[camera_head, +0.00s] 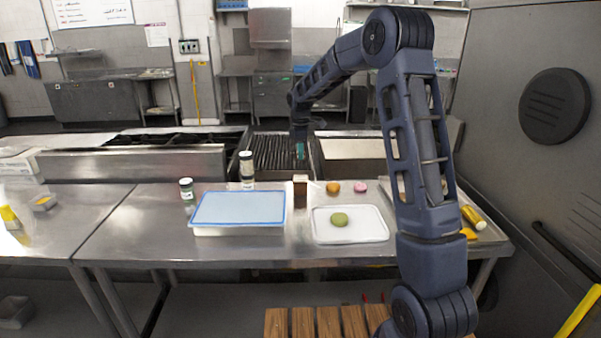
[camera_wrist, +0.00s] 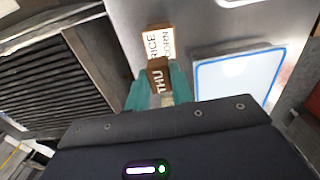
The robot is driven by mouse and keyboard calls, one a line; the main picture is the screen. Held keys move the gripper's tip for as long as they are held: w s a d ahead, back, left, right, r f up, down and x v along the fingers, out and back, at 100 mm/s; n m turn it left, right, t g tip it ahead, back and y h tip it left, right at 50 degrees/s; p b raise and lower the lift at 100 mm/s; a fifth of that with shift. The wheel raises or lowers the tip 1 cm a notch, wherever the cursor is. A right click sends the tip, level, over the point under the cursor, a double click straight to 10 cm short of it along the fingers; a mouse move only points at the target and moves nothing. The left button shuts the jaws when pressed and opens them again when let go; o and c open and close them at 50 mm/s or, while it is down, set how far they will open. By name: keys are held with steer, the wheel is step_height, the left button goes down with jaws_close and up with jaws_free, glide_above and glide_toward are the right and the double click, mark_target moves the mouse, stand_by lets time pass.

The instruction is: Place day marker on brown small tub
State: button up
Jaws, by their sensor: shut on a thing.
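My gripper (camera_wrist: 158,90) has teal fingers shut on a small brown day marker (camera_wrist: 158,74) with "THU" on it. The brown small tub (camera_wrist: 147,53) shows just beyond the marker in the wrist view, with a pale label reading "RICE" and "CORN". In the head view the tub (camera_head: 300,190) stands on the steel counter, between the blue-rimmed container and the white tray. My gripper (camera_head: 300,151) is above and behind it there. I cannot tell whether the marker touches the tub; the fingers hide part of the marker.
A blue-rimmed container (camera_head: 238,225) stands left of the tub, with a dark-lidded jar (camera_head: 187,188) and a shaker bottle (camera_head: 246,168) behind it. A white tray (camera_head: 365,231) with a green round item (camera_head: 339,219) lies to the right. A grill (camera_head: 270,146) is behind the counter.

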mark_target(300, 178)
steer(key=shift+f, duration=4.35)
steer(key=o, duration=1)
steer(key=shift+f, duration=0.15)
